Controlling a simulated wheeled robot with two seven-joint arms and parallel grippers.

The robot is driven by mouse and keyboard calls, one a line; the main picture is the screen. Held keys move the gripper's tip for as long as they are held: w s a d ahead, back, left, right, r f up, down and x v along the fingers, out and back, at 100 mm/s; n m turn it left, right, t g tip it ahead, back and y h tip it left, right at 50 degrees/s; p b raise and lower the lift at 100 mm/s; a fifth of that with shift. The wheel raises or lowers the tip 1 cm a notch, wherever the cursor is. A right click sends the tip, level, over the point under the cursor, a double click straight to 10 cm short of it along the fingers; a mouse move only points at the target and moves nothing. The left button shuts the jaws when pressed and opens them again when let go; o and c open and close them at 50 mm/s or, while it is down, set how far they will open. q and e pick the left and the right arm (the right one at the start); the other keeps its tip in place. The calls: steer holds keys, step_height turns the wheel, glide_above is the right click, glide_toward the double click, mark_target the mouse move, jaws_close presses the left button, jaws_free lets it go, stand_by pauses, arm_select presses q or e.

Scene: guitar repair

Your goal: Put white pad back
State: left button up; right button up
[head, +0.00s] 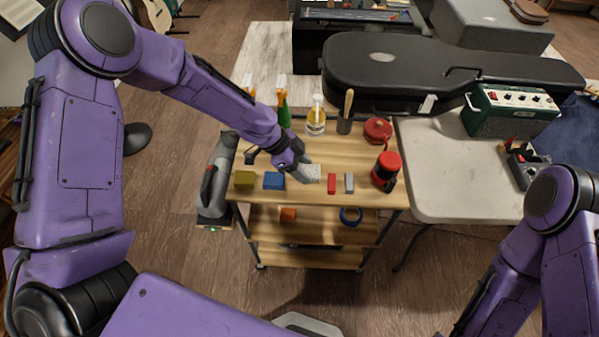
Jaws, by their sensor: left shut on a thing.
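The white pad (313,172) is at the front part of the wooden cart top (335,150), between the blue block (273,180) and the red block (331,183). My left gripper (304,173) reaches in from the upper left and is shut on the white pad. The pad is at or just above the cart top; I cannot tell whether it touches. The fingers partly hide its left side. My right arm shows at the lower right, but its gripper is out of view.
An olive block (244,179) and a grey block (349,183) share the front row. A handheld vacuum (216,180) hangs at the left side.

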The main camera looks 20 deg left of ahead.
arm_select(q)
steer(key=f, duration=0.1)
steer(key=f+p, duration=0.1)
steer(key=a+f, duration=0.1)
steer(key=shift+s+f, duration=0.2)
steer(key=shift+s, duration=0.1)
steer(key=shift+w+f, duration=0.1)
steer(key=shift+f, duration=0.35)
steer(key=o, duration=0.9)
steer(key=shift+r+p, duration=0.3)
steer(key=shift+r, duration=0.05)
steer(key=b+v, duration=0.1)
steer(key=v, duration=1)
steer(key=shift+a+r, duration=0.2)
steer(key=shift+r, duration=0.05)
